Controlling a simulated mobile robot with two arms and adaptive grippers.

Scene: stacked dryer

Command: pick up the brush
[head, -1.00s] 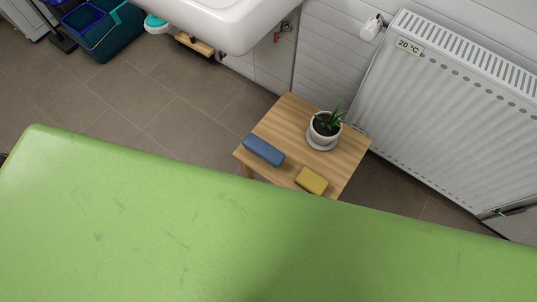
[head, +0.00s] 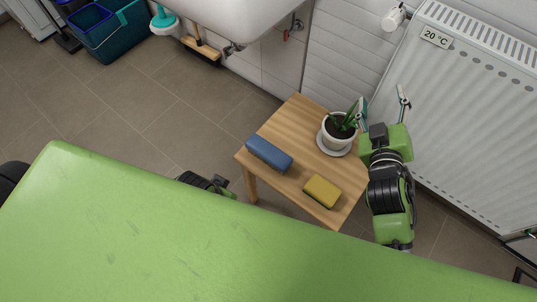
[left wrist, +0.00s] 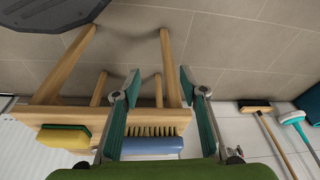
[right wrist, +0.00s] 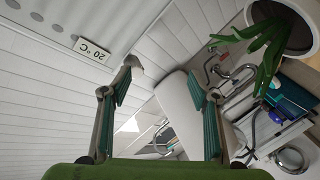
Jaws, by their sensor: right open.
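The brush (head: 269,154) lies on a small wooden table (head: 300,115), its blue back showing in the head view. In the left wrist view the brush (left wrist: 152,145) shows its tan bristles between the fingers, beyond them. My left gripper (left wrist: 158,78) is open and empty; in the head view only a part of that arm shows, left of the table. My right gripper (head: 382,102) is open beside the potted plant, at the table's right side, with nothing between its fingers.
A yellow sponge (head: 322,191) lies right of the brush. The potted plant (head: 338,132) stands at the back of the table, close to my right gripper. A radiator (head: 470,120) stands to the right, a sink (head: 215,15) behind. Floor left of the table is free.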

